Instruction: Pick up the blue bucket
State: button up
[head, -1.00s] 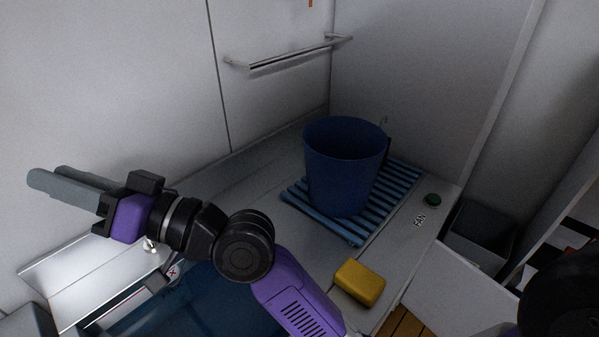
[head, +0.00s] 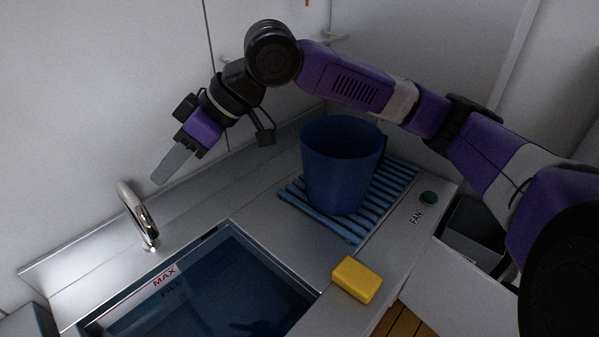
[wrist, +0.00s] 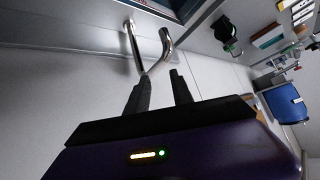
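The blue bucket (head: 338,172) stands upright on a blue slatted rack (head: 352,233) on the counter, right of the sink in the head view. Its inside is dark. My gripper (head: 167,174) is up and to the left of the bucket, well apart from it, near the back wall and above the tap. In the wrist view my gripper (wrist: 160,84) shows two dark fingers standing apart with nothing between them. I cannot make out the bucket in the wrist view.
A metal tap (head: 141,217) stands behind a sink (head: 215,290) of bluish water marked MAX; it also shows beyond the fingers in the wrist view (wrist: 153,53).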

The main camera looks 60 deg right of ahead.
jog(key=s+d+f+m+g+h, duration=0.1)
jog(key=s+d+f+g+h, duration=0.1)
jog(key=s+d, duration=0.35)
jog(key=s+d+f+m+g+h, duration=0.1)
jog(key=s+d+g+h, duration=0.15)
jog(key=d, duration=0.65)
jog(key=m+g+h, duration=0.2)
jog(key=m+g, duration=0.1)
send_over(328, 164)
jog(key=shift+s+r, duration=0.1)
jog(key=shift+s, duration=0.25)
jog(key=shift+f, duration=0.8)
jog(key=shift+w+d+f, duration=0.1)
jog(key=shift+w+f, duration=0.05)
jog(key=shift+f, duration=1.2)
jog(key=shift+w+f, duration=0.15)
jog(key=shift+f, duration=1.2)
grip_shut()
